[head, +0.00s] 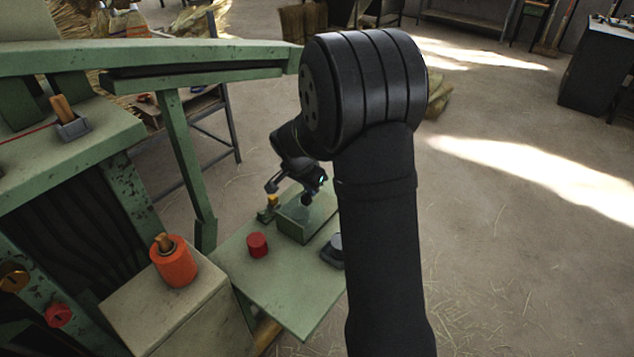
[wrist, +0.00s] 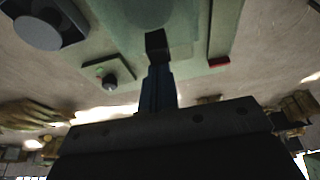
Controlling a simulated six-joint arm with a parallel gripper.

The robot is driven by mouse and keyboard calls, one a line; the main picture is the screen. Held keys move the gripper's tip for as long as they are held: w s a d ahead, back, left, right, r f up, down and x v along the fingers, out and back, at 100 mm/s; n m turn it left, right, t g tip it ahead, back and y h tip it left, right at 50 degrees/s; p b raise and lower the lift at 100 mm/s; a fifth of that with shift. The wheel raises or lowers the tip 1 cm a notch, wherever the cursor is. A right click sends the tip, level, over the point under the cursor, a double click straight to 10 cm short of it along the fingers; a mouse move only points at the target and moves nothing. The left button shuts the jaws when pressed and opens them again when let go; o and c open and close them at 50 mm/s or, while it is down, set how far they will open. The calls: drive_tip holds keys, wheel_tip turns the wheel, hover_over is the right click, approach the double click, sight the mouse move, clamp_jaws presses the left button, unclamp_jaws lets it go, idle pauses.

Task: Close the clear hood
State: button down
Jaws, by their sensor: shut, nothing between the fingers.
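My gripper (head: 306,198) is low over the green side table, at a box-shaped, see-through-looking piece (head: 308,218) that I take for the clear hood. Its edges are faint, and I cannot tell how far open it stands or whether my gripper touches it. In the wrist view my gripper's fingers (wrist: 157,45) are together with nothing between them, in front of a pale green surface (wrist: 120,20). My arm hides part of the table's right side in the head view.
A red cylinder (head: 257,245) stands on the green table (head: 285,285), with a dark round-topped part (head: 333,250) at its right edge. An orange spool (head: 173,262) stands on a pale block at left. The green machine frame (head: 180,150) rises at left. Open floor lies to the right.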

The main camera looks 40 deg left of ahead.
drive_tip(key=shift+s+f, duration=0.15)
wheel_tip(320, 180, up, 10)
drive_tip(key=w, duration=0.1)
idle(0.6)
drive_tip(key=shift+f, duration=0.2)
drive_tip(key=shift+s+f, duration=0.2)
drive_tip(key=shift+f, duration=4.5)
drive_tip(key=c, duration=2.2)
unclamp_jaws()
